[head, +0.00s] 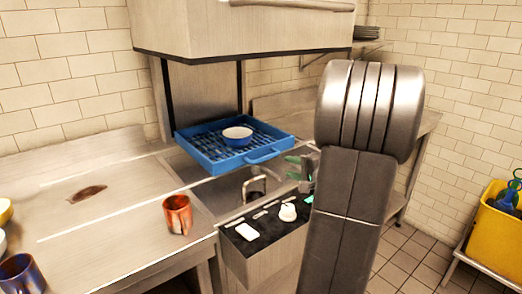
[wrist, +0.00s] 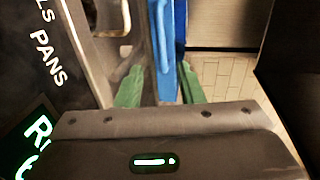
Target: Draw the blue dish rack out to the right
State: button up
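The blue dish rack (head: 215,166) sits level beneath the raised hood of the dishwasher, with a white bowl (head: 238,133) in it. A blue handle (head: 263,157) stands out from its right front side. My gripper (head: 297,167) is just right of the rack, partly hidden by my arm. In the wrist view its green fingers (wrist: 160,88) are apart. A blue part of the rack (wrist: 163,60) shows in line with the gap between them, touching neither finger. I cannot tell how deep it lies between them.
A copper-coloured cup (head: 177,214) stands on the left counter. A yellow bin (head: 495,232) is far right. Steel counter continues behind my arm.

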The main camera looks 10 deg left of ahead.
aim_at(265, 158)
jog(key=shift+w+a, duration=0.35)
jog(key=shift+w, duration=0.1)
jog(key=p+x, duration=0.1)
jog(key=x, duration=1.2)
grip_shut()
